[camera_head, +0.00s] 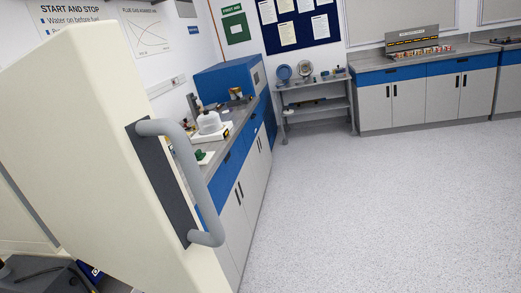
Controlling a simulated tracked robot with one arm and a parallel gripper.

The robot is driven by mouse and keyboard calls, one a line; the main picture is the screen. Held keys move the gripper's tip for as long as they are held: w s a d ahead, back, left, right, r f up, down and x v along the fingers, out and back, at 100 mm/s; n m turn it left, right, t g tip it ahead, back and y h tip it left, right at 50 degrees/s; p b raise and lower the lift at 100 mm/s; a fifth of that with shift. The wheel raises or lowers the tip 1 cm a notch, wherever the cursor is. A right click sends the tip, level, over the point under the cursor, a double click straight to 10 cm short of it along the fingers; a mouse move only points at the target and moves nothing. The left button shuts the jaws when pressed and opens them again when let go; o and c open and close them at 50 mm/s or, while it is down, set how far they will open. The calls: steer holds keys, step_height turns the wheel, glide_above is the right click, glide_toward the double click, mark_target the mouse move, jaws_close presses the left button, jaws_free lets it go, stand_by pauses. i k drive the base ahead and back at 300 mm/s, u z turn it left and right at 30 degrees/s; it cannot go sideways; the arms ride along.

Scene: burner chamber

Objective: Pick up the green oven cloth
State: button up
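A small green item (202,158) lies on the counter at the left, just behind the edge of the large cream door. It may be the green oven cloth, but it is small and partly hidden by the grey door handle and the door. My gripper is not in view.
A large cream door (90,130) with a grey bar handle (187,165) fills the left foreground. Behind it, the left counter (232,125) holds white apparatus (210,125) and a blue box (228,82). A grey trolley (315,105) stands at the back. Open speckled floor (380,210) lies to the right.

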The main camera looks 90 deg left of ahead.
mark_target(200, 155)
steer(key=u, duration=0.05)
steer(key=i, duration=2.6)
steer(key=u, duration=3.75)
steer(key=i, duration=1.05)
